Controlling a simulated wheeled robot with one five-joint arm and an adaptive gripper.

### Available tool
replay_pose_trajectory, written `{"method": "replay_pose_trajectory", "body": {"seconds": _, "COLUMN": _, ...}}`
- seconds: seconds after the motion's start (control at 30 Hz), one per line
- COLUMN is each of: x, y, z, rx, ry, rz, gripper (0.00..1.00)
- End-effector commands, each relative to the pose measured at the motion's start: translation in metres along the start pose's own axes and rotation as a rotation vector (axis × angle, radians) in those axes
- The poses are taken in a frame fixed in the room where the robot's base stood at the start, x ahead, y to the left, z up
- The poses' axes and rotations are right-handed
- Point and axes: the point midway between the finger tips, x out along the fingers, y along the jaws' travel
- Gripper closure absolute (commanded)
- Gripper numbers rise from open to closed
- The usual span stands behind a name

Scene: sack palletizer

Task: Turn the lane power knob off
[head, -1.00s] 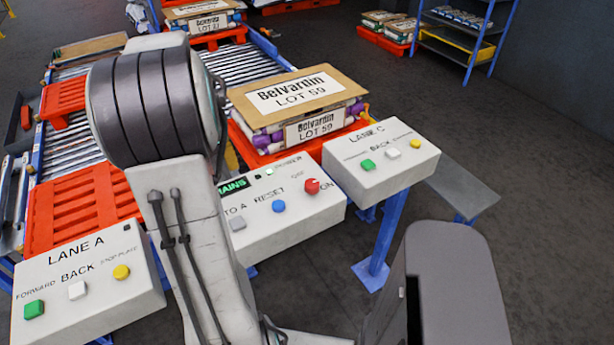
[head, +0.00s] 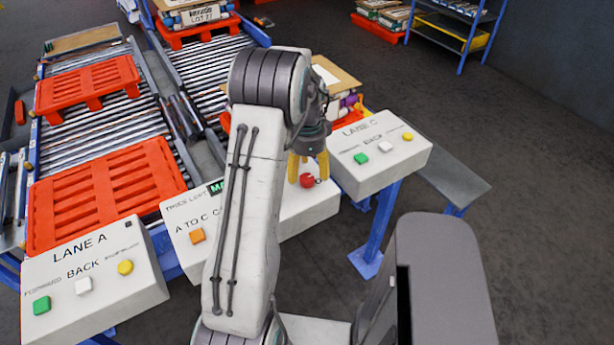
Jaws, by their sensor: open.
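The red power knob (head: 307,180) sits on the top face of the middle control box (head: 312,204), near its right side. My gripper (head: 307,170) hangs over this box with its yellow fingers pointing down, apart and close to the knob. The fingers look to be just behind or around the knob; I cannot tell which, nor whether they touch it. My arm hides much of the box, including the reset button and most of the labels near the knob.
The Lane C box (head: 380,152) stands close on the right, and the Lane A box (head: 92,280) at the lower left. An orange button (head: 197,236) shows on the middle box. Orange pallets (head: 105,195) lie on the roller lanes behind. A sack stack (head: 335,85) stands behind my gripper.

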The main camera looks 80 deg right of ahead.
Motion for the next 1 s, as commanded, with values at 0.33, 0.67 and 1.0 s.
{"method": "replay_pose_trajectory", "body": {"seconds": 0.33, "x": 0.029, "y": 0.000, "z": 0.001, "rx": -0.002, "ry": 0.000, "rz": 0.001, "gripper": 0.35}}
{"method": "replay_pose_trajectory", "body": {"seconds": 0.67, "x": 0.033, "y": 0.000, "z": 0.001, "rx": -0.003, "ry": 0.000, "rz": 0.001, "gripper": 0.35}}
{"method": "replay_pose_trajectory", "body": {"seconds": 1.0, "x": 0.032, "y": 0.000, "z": 0.001, "rx": -0.003, "ry": 0.000, "rz": 0.000, "gripper": 0.59}}
